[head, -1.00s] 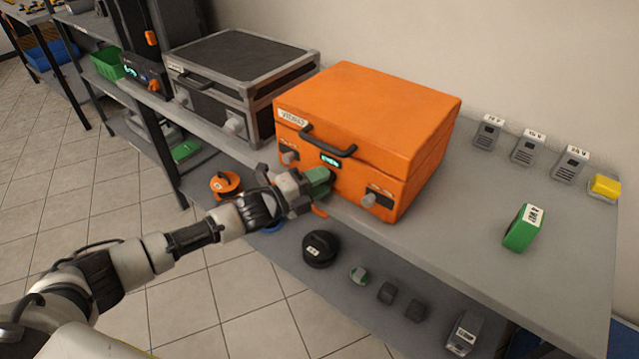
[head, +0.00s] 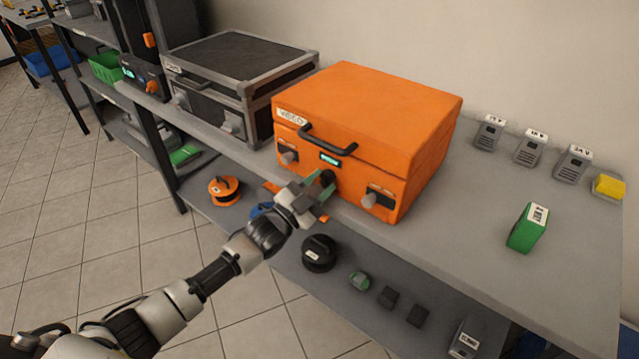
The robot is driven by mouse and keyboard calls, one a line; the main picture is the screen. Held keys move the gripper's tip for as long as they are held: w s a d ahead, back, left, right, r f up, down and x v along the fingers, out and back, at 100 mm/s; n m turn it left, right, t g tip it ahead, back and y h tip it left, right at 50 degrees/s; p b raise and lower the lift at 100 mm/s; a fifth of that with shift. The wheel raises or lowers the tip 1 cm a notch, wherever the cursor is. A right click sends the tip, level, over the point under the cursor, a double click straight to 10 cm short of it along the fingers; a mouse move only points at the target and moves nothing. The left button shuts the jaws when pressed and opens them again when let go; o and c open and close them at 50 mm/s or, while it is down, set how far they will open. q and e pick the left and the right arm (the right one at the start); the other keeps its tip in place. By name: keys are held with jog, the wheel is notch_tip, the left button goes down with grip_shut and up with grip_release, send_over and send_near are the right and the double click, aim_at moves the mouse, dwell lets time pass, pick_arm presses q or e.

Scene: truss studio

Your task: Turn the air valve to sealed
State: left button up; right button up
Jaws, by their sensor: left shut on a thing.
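An orange case (head: 365,110) stands closed on the grey bench, with a dark handle, a small lit display (head: 331,159) and a grey latch on each side of its front. The air valve, a dark round knob (head: 327,177), sits low on the front below the display. My left gripper (head: 322,184) is at the case front, shut on the valve knob, with its wrist tilted. Its fingers hide part of the valve, and I cannot read the valve's setting. My right gripper is not in view.
A black and grey case (head: 240,70) stands left of the orange one. A green labelled block (head: 527,228), several grey blocks and a yellow block (head: 608,187) lie on the bench at right. The lower shelf holds a black reel (head: 319,253) and an orange reel (head: 224,190).

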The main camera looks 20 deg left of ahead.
pick_arm(q)
jog(key=n+t+y, duration=0.1)
jog(key=n, duration=0.2)
jog(key=n+t+y, duration=0.1)
jog(key=n+y, duration=0.1)
jog(key=n, duration=0.1)
jog(key=shift+s+d+f+n+p, duration=0.1)
jog(key=shift+d+n+p, duration=0.05)
jog(key=shift+n+p, duration=0.25)
jog(key=o, duration=0.9)
jog(key=v, duration=1)
jog(key=shift+s+f+b, duration=0.1)
jog(key=shift+s+b, duration=0.25)
